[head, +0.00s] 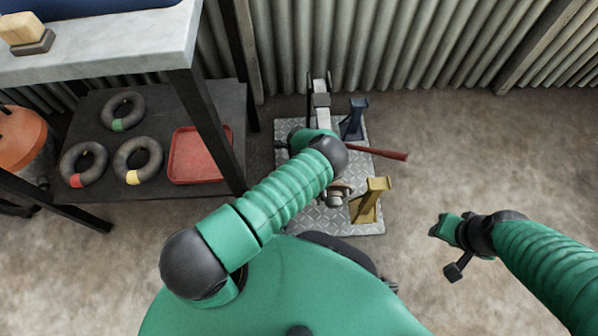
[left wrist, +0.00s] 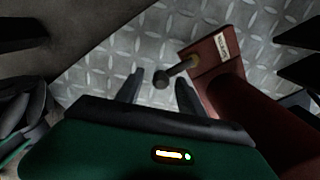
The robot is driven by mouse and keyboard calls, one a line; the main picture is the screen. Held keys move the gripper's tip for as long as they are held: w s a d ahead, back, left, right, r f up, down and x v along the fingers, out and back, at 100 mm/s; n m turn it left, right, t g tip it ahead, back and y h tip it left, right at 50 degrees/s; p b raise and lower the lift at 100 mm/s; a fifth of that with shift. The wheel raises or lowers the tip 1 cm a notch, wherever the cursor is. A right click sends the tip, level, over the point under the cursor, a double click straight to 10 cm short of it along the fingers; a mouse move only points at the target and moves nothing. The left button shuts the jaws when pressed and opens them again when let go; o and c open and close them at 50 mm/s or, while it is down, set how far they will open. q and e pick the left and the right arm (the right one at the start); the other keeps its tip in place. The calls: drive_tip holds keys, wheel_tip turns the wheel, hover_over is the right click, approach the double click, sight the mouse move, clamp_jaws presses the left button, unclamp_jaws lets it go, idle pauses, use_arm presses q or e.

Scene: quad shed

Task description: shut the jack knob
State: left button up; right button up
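The jack knob (left wrist: 162,80) shows in the left wrist view as a dark round end on a brass stem. The stem comes out of a red jack part (left wrist: 210,62) with a small pale label. My left gripper (left wrist: 158,76) is open, with its fingertips on either side of the knob and a gap showing to each finger. In the head view my left arm covers the middle of the jack (head: 321,112), and the knob and left fingers are hidden. My right gripper (head: 444,249) is held apart from the jack on the right, its fingers spread and empty.
The jack stands on a metal tread plate (head: 310,218). A red handle (head: 380,153) sticks out right, between a blue stand (head: 354,118) and a yellow stand (head: 370,200). A shelf (head: 215,105) with several rings and a red tray (head: 195,160) is left. Floor right is clear.

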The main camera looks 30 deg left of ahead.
use_arm(q)
wheel_tip(320, 180, up, 17)
drive_tip(key=p, duration=1)
drive_tip(key=shift+s, duration=0.1)
